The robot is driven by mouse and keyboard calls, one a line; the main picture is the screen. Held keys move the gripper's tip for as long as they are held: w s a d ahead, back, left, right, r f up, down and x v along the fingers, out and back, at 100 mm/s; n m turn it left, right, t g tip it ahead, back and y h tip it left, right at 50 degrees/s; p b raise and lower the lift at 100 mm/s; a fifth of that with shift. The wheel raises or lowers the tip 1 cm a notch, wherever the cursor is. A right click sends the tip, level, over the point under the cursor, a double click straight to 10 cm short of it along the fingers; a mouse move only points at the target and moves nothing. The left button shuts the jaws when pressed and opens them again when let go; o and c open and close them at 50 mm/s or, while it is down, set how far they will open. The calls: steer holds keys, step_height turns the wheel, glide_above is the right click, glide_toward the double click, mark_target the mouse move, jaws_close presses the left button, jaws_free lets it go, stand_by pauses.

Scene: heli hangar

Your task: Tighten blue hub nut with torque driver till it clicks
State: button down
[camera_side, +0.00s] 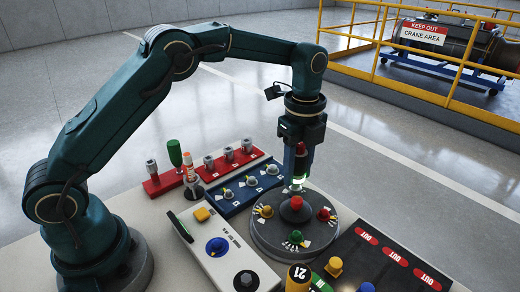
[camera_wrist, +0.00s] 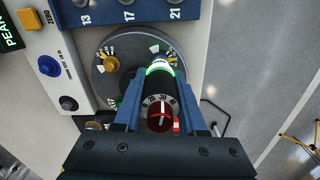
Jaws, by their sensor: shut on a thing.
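My gripper (camera_side: 300,150) is shut on the torque driver (camera_side: 300,165), which stands upright, tip down. In the wrist view the driver (camera_wrist: 161,112) shows a red-ended dial with numbers and a lit green ring. The tip is at the far side of the round grey hub (camera_side: 262,238), which also shows in the wrist view (camera_wrist: 98,82). The blue nut is mostly hidden under the tip; I cannot tell how well they are seated. The yellow nut (camera_side: 266,211), green nut (camera_side: 295,237) and red nut (camera_side: 323,214) sit around the hub's red centre (camera_side: 296,203).
A blue socket rack (camera_side: 243,204) and a red rack (camera_side: 168,185) with several sockets stand behind left. A grey console (camera_side: 225,262) with knobs is front left. A black OUT tray (camera_side: 400,278) is right. A green-handled tool (camera_side: 175,153) stands by the red rack.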

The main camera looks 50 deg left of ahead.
mark_target(300, 145)
steer(key=shift+r, duration=0.3)
steer(key=shift+r, duration=1.05)
steer(key=shift+r, duration=0.2)
steer(key=shift+r, duration=1.95)
